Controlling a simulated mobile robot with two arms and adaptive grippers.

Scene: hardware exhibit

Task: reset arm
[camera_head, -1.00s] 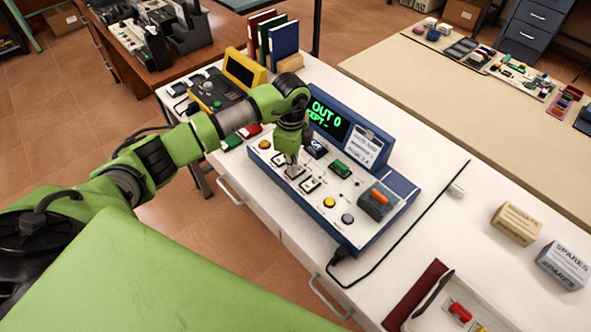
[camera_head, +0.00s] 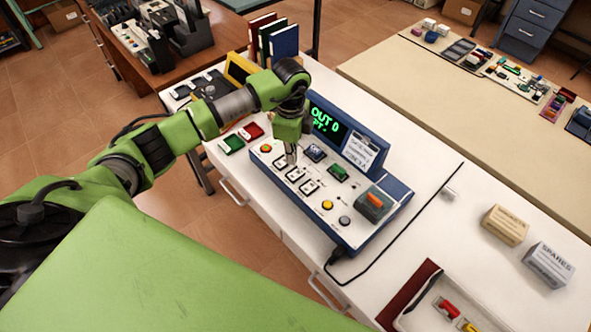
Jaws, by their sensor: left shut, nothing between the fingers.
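My left arm comes in from the left and reaches over the blue and white console on the white bench. My left gripper (camera_head: 291,158) points down, shut and empty, just above the console panel (camera_head: 325,215) near its upper left switches. I cannot tell whether the fingertips touch the panel. The console's dark display (camera_head: 326,122) shows green text reading "OUT 0" with a partly hidden line below. The panel carries several white switches (camera_head: 295,174), a green block (camera_head: 338,173), and an orange-handled lever (camera_head: 375,203). My right gripper does not show.
Green (camera_head: 231,144) and red (camera_head: 251,131) blocks lie left of the console. A yellow-framed device and upright binders (camera_head: 284,42) stand behind my arm. Two spares boxes (camera_head: 548,264) and a tray (camera_head: 440,308) with small parts are at right. A black cable (camera_head: 405,226) crosses the bench.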

